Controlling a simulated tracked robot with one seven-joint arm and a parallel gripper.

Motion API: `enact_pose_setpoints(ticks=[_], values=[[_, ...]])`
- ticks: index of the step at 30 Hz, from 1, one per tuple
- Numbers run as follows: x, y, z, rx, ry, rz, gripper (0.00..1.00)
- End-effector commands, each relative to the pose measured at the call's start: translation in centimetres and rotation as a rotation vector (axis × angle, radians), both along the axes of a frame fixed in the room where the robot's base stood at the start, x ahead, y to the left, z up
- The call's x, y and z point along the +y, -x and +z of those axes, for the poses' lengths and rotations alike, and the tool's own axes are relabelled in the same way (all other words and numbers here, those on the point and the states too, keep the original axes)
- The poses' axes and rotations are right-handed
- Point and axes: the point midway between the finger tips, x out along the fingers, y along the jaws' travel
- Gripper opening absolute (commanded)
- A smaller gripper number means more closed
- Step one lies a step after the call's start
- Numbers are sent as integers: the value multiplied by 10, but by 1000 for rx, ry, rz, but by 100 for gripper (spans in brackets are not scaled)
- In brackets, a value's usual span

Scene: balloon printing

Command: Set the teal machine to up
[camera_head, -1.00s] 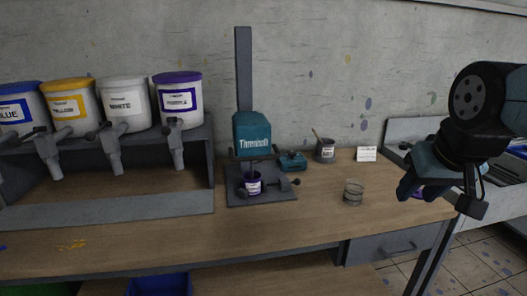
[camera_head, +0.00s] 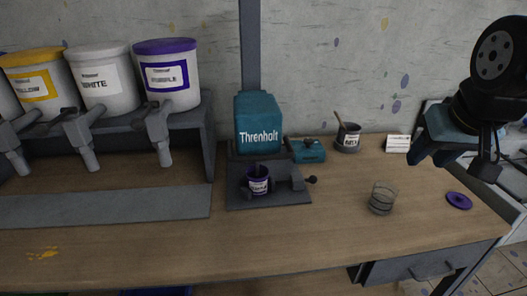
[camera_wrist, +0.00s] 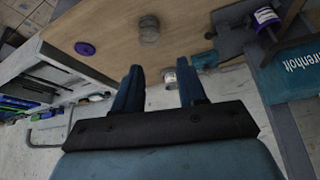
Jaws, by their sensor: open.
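The teal machine (camera_head: 258,122), lettered "Threnholt", stands against the wall on a grey column above a grey base. A small cup with a purple-and-white label (camera_head: 257,182) sits on the base under the teal head. A dark knob (camera_head: 312,179) sticks out at the base's right side. My gripper (camera_head: 458,160) is open and empty, in the air to the right of the machine and apart from it. In the wrist view my gripper (camera_wrist: 160,86) has its two fingers spread, and the machine (camera_wrist: 292,78) shows at the right edge. I cannot tell the machine's setting.
Paint buckets (camera_head: 168,75) stand on a grey rack to the left. A teal box (camera_head: 307,151), a grey pot with a stick (camera_head: 348,136) and a card (camera_head: 398,143) lie behind. The front bench is mostly clear.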

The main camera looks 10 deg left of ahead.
Motion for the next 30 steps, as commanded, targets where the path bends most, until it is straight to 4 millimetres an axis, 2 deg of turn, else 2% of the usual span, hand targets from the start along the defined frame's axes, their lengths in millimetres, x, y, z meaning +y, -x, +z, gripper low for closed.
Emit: enact_pose_setpoints(ticks=[11, 20, 30], values=[[7, -5, -5, 56, 25, 36, 41], [38, -22, -28, 271, 195, 170, 41], [85, -44, -47, 420, 506, 302, 41]])
